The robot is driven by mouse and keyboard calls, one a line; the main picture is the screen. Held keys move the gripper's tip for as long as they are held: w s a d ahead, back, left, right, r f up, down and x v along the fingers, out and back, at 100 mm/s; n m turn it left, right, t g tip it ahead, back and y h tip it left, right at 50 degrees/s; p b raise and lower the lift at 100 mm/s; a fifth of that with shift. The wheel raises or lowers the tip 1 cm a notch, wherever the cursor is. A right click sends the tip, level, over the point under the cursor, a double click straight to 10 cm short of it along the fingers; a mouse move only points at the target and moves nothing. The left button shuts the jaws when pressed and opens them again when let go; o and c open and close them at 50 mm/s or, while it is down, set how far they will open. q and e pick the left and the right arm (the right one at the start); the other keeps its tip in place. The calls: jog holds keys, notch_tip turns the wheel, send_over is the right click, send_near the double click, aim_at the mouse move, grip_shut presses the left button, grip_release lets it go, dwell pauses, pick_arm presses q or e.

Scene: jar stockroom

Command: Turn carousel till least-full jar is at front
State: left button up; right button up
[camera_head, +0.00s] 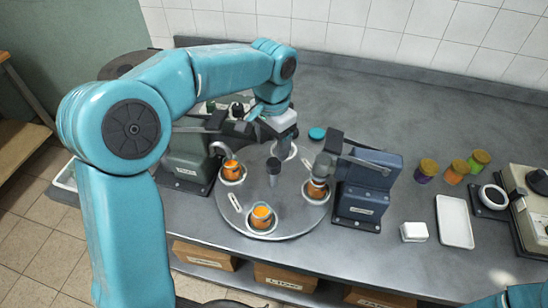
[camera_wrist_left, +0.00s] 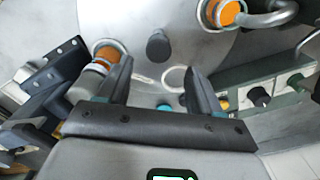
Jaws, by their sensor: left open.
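The carousel (camera_head: 240,208) is a round grey turntable on the counter, with a dark central post (camera_head: 273,168), also in the left wrist view (camera_wrist_left: 160,45). Orange-filled jars stand in its seats: front (camera_head: 262,215), left (camera_head: 232,171) and right (camera_head: 317,189). I cannot compare their fill levels surely. The back seat (camera_head: 283,152) is partly hidden by my arm; it shows a pale ring (camera_wrist_left: 175,78) in the wrist view with no orange visible. My left gripper (camera_head: 286,134) is open above the carousel's back side, its fingers apart and empty. My right gripper is not in view.
A green device (camera_head: 188,160) stands left of the carousel and a blue device (camera_head: 368,184) right, their arms reaching over it. Several colored jars (camera_head: 454,172), a white tray (camera_head: 455,222), a small white box (camera_head: 414,232) and a scale-like unit stand right. The back counter is mostly clear.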

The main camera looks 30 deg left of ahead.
aim_at(273, 163)
pick_arm(q)
jog(key=f, duration=0.5)
jog(key=shift+s+f, duration=0.2)
jog(key=shift+s, duration=0.1)
jog(key=shift+w+d+f, duration=0.1)
jog(key=shift+w+f, duration=0.15)
jog(key=shift+f, duration=0.15)
jog(key=shift+s+r, duration=0.1)
jog(key=shift+s, duration=0.1)
jog(key=shift+w, duration=0.1)
grip_shut()
